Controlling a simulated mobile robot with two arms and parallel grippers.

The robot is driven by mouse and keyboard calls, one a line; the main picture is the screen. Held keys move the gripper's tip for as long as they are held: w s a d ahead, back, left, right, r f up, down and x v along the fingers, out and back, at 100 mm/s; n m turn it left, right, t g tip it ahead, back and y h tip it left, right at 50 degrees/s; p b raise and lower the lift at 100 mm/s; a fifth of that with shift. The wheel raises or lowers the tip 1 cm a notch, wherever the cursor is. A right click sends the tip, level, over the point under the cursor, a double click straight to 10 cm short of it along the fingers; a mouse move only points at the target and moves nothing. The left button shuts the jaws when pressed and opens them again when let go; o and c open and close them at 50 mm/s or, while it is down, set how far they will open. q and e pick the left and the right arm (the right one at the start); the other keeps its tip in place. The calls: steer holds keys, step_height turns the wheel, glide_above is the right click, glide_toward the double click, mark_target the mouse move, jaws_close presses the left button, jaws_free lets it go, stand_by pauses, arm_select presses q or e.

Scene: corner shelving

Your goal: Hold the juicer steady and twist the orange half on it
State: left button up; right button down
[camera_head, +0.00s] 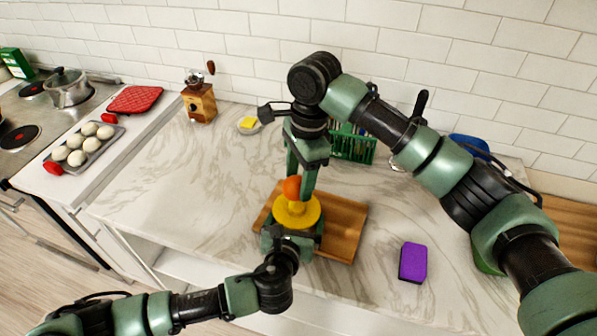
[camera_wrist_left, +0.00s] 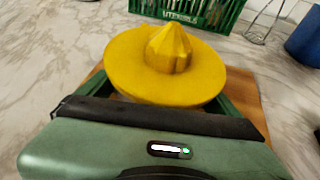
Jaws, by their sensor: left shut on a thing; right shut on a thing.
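The yellow juicer (camera_head: 298,216) stands on a wooden board near the counter's front edge. My left gripper (camera_head: 292,232) is shut on the juicer from the front, low down under its wide rim. In the left wrist view the juicer (camera_wrist_left: 168,72) is upright with its ribbed cone bare, and a green finger shows at either side. My right gripper (camera_head: 300,184) points down over the juicer, shut on the orange half (camera_head: 292,188). The orange half appears above the cone and apart from it; it is not in the left wrist view.
The wooden board (camera_head: 342,225) lies under the juicer. A purple sponge (camera_head: 413,262) lies to the right. The counter left of the board is clear.

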steer(key=shift+f, duration=2.15)
steer(key=c, duration=1.1)
jaws_free()
steer(key=c, duration=0.8)
